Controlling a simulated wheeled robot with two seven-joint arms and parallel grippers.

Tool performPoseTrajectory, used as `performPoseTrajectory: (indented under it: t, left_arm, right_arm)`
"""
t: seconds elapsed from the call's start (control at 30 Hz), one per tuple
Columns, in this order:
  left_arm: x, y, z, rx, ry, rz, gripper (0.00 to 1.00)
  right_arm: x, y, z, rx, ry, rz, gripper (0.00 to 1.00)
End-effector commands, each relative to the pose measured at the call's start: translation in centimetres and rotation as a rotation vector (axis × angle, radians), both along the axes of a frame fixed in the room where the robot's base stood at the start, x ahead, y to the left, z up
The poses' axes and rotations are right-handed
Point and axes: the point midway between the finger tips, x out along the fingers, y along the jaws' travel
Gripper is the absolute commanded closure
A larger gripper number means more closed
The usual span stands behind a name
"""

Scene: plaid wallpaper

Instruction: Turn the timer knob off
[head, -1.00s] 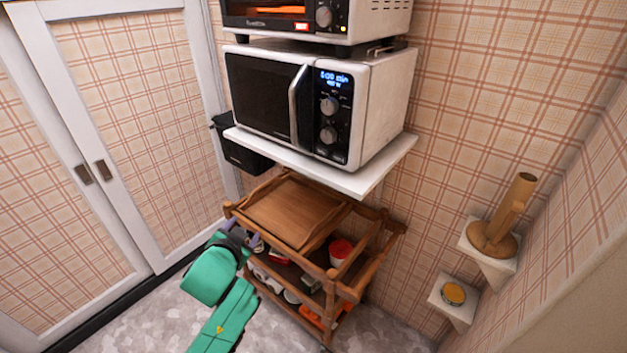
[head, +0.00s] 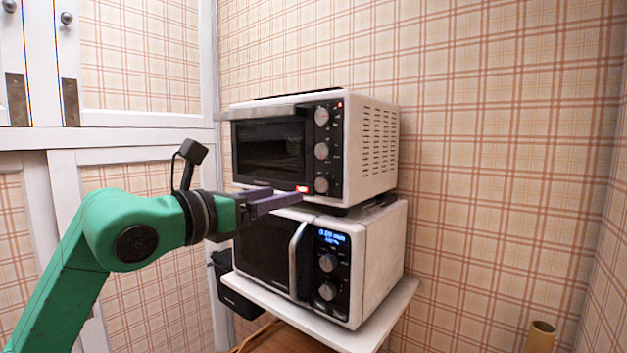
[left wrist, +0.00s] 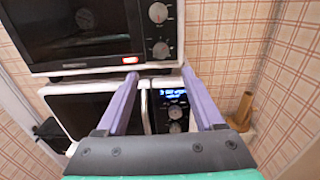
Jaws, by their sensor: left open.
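The toaster oven (head: 372,150) is white with a dark door and three silver knobs in a column: top (head: 322,117), middle (head: 322,151) and bottom (head: 321,186). Their labels are too small to read, so I cannot tell which is the timer. A red light (head: 302,189) glows low on the front. My left gripper (head: 286,195) is open and empty, its purple fingers pointing at the oven's lower right front. In the left wrist view, the bottom knob (left wrist: 161,50) appears just above and between the fingertips (left wrist: 159,72), apparently untouched. My right gripper is not in view.
A microwave (head: 372,262) with a lit blue display stands directly below the oven on a white shelf (head: 400,305). Its handle (head: 298,262) juts forward below my gripper. White cabinet doors (head: 140,135) stand at left; plaid wall is at right.

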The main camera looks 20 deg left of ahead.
Motion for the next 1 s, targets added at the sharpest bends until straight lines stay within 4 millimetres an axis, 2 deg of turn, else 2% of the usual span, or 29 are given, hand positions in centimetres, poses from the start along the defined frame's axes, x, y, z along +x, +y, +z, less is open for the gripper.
performPoseTrajectory:
  t: [0.03,0.2,0.33,0.5,0.73,0.87,0.9,0.93,1.0]
  left_arm:
    - [1.2,-0.6,0.9,-0.004,0.001,-0.005,0.31]
    - [5.6,-2.4,0.8,-0.006,0.002,-0.006,0.31]
    - [8.2,-3.4,0.6,-0.004,0.001,-0.005,0.31]
    - [9.7,-4.0,0.2,-0.001,-0.001,-0.004,0.31]
    - [9.8,-4.1,0.0,0.001,-0.001,-0.004,0.31]
    - [9.8,-4.1,0.0,0.0,-0.001,-0.004,0.8]
    - [9.8,-4.1,0.0,0.0,-0.001,-0.004,0.96]
    - [9.8,-4.1,0.0,0.0,-0.001,-0.004,1.0]
    - [9.8,-4.1,0.0,0.0,-0.001,-0.004,1.0]
  right_arm:
    - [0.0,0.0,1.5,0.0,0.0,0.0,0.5]
    - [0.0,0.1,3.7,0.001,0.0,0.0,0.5]
    - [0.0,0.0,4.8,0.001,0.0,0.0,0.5]
    - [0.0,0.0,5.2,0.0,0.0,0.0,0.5]
    - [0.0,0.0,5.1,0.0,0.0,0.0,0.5]
    - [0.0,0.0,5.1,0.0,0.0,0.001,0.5]
    - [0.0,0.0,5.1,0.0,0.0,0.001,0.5]
    - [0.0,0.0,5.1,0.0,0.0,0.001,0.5]
    - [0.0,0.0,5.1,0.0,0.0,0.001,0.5]
